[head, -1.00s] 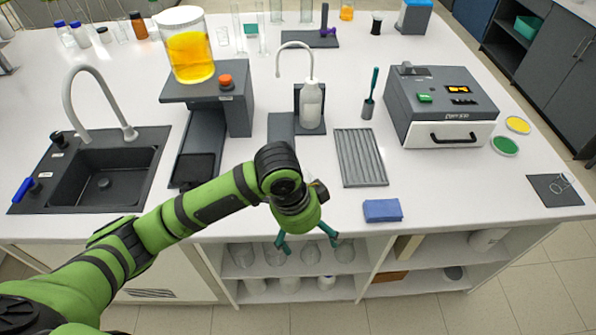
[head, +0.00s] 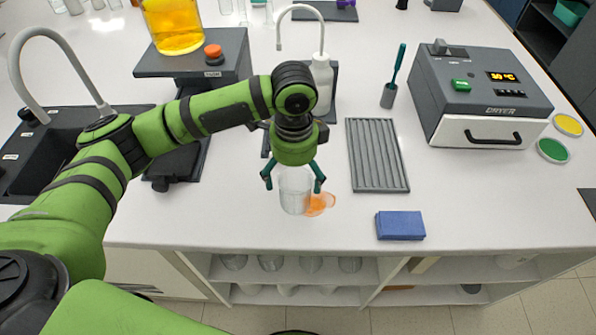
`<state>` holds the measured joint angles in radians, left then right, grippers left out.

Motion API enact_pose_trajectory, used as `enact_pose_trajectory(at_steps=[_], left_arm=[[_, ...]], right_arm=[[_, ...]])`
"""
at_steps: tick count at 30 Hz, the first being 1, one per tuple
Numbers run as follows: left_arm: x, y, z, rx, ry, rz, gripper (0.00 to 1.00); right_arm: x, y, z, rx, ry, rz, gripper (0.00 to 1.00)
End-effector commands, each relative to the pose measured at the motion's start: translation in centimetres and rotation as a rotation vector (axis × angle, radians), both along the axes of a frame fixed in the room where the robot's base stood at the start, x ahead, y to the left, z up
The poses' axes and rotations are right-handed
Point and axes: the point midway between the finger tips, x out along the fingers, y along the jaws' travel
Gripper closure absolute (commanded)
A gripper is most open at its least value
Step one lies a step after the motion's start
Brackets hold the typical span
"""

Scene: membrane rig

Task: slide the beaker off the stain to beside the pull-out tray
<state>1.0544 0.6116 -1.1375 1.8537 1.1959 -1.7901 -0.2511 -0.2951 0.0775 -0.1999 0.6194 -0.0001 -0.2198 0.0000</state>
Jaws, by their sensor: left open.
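A clear glass beaker (head: 294,194) stands upright on the white bench near its front edge. An orange stain (head: 320,203) shows at its right side and partly behind it; whether it runs under the beaker is hard to tell. My left gripper (head: 293,184) is open over the beaker, with one teal finger on each side of its upper part. I cannot tell whether the fingers touch the glass. The dark pull-out tray (head: 176,164) lies low at the left, at the foot of the rig, partly hidden by my left arm. My right gripper is not in view.
A grey ribbed tray (head: 377,156) lies right of the beaker, and a blue sponge (head: 400,225) lies front right. A white bottle (head: 321,85) stands behind the gripper, and the dryer (head: 478,95) stands back right. Bench between pull-out tray and beaker looks clear.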

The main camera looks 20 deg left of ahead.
Motion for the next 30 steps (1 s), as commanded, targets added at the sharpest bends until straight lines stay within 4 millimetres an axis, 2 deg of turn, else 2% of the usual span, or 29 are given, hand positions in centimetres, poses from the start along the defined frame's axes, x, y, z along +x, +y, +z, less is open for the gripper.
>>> enact_pose_trajectory(at_steps=[1, 5, 11, 17, 24, 30], left_arm=[[0.0, 0.0, 0.0, -0.001, -0.001, 0.001, 0.05], [0.0, 0.0, 0.1, -0.001, -0.001, 0.001, 0.05], [0.0, 0.0, -0.3, -0.001, 0.001, 0.001, 0.05], [-0.1, 0.0, -2.8, 0.0, 0.003, 0.002, 0.05], [0.0, 0.0, -6.0, 0.0, 0.001, 0.002, 0.05], [0.0, 0.0, -7.0, -0.001, -0.001, 0.001, 0.05]], right_arm=[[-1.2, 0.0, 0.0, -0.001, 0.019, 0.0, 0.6], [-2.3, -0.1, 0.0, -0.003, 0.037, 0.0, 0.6], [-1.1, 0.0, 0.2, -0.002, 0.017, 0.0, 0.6], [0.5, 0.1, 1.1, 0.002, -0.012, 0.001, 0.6], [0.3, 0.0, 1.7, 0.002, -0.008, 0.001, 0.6], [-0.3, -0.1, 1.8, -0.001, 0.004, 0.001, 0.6]])
